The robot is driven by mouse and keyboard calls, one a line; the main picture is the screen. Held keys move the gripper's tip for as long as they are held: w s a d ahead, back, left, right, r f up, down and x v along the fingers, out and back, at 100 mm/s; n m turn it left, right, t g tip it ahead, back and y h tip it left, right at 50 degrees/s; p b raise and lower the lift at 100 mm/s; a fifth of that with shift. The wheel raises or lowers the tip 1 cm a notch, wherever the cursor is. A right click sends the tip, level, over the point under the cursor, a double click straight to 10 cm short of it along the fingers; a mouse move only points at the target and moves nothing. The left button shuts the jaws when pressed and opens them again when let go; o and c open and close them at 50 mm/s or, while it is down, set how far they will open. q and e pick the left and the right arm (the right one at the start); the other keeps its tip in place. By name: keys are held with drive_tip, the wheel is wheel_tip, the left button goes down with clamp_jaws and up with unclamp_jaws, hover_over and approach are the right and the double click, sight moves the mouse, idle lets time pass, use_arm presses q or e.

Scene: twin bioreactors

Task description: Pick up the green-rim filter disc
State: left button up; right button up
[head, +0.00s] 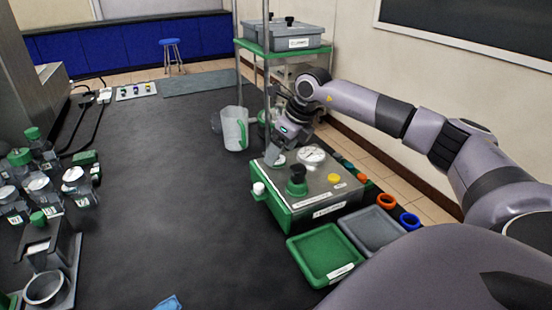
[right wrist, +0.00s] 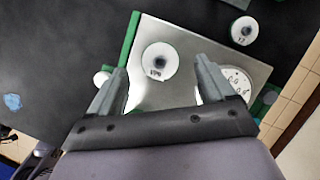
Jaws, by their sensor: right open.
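I cannot pick out the green-rim filter disc for certain. My right gripper (head: 280,150) is over the far left part of this unit, pointing down. In the right wrist view its fingers (right wrist: 161,66) are open and apart, with nothing held. A white round piece with a dark centre and a label (right wrist: 160,62) shows between them on the steel top. My left gripper is not in view.
The unit carries a dial gauge (head: 311,155), a black knob (head: 297,180) and a yellow button (head: 334,178). A green tray (head: 325,276), a grey tray (head: 387,242), an orange ring (head: 387,201) and a blue ring (head: 409,221) are nearby. A jug (head: 233,128) stands behind. The middle bench is clear.

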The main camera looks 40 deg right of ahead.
sight(279, 160)
drive_tip(key=shift+x, duration=1.05)
drive_tip(key=c, duration=1.1)
drive_tip(key=shift+r, duration=0.1)
wheel_tip(279, 160, up, 23)
drive_tip(key=p, duration=0.4)
